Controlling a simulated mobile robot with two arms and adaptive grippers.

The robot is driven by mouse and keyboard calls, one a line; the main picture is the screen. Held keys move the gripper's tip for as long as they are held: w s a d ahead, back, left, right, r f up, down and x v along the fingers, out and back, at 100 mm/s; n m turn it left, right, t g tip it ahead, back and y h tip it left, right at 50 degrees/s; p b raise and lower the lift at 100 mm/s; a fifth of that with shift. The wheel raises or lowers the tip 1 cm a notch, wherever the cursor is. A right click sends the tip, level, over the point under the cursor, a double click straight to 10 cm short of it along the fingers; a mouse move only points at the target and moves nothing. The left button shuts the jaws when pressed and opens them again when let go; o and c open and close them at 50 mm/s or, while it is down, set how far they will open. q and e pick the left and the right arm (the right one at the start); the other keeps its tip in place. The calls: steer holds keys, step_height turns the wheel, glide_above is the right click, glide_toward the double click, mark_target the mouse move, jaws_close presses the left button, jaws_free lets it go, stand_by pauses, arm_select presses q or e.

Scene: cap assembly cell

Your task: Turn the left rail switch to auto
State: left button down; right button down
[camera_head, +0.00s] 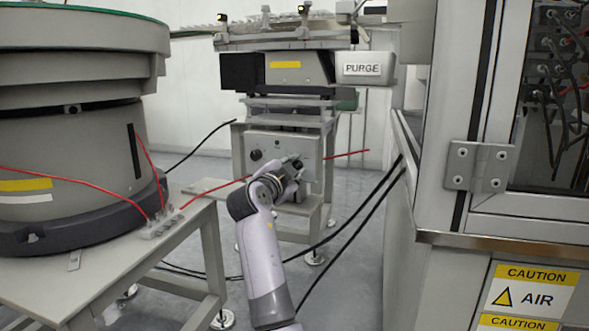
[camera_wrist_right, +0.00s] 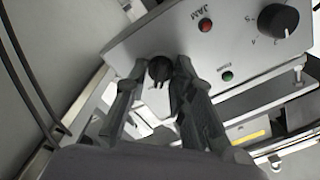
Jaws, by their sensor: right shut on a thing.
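A grey control box (camera_head: 284,143) stands under the feeder in the head view. Its panel (camera_wrist_right: 240,45) fills the upper right of the right wrist view. A small black rotary switch (camera_wrist_right: 159,68) sits near one end of the panel. My right gripper (camera_head: 294,166) is at the right part of the box front and hides the switch in the head view. In the right wrist view my right gripper (camera_wrist_right: 160,82) has its fingers closed on either side of the switch. I cannot read the position markings at the switch. My left gripper is out of view.
On the panel are a numbered black dial (camera_wrist_right: 278,20), a red JAM light (camera_wrist_right: 205,25) and a green light (camera_wrist_right: 228,76). A bowl feeder on a table (camera_head: 190,222) stands left, a cabinet (camera_head: 462,205) right. Red tubes (camera_head: 212,188) and black cables (camera_head: 352,232) cross nearby.

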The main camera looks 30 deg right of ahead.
steer(key=c, duration=1.4)
jaws_free()
steer(key=v, duration=0.7)
steer(key=shift+a, duration=0.25)
steer(key=shift+s, duration=0.1)
